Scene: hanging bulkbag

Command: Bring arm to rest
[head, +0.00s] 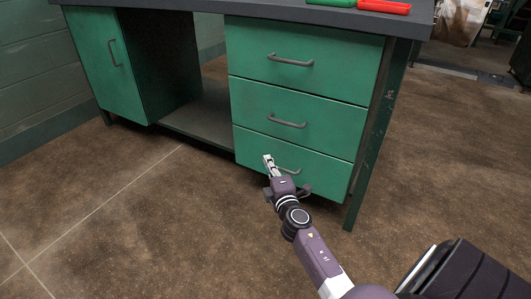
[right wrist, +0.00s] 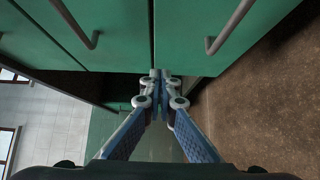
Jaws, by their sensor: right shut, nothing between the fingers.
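My right gripper (head: 268,160) is in front of the bottom drawer of the green desk, close to that drawer's handle (head: 288,170). In the right wrist view the right gripper (right wrist: 161,75) has its fingertips together with nothing between them. I cannot tell whether it touches the drawer front. Green drawer fronts with grey handles show beyond the fingers in that view. My left gripper is not in view.
The green desk (head: 300,98) has three closed drawers on the right and a closed cabinet door (head: 100,60) on the left. A green tray and a red tray (head: 384,6) lie on its dark top. Brown floor (head: 130,220) is clear around it.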

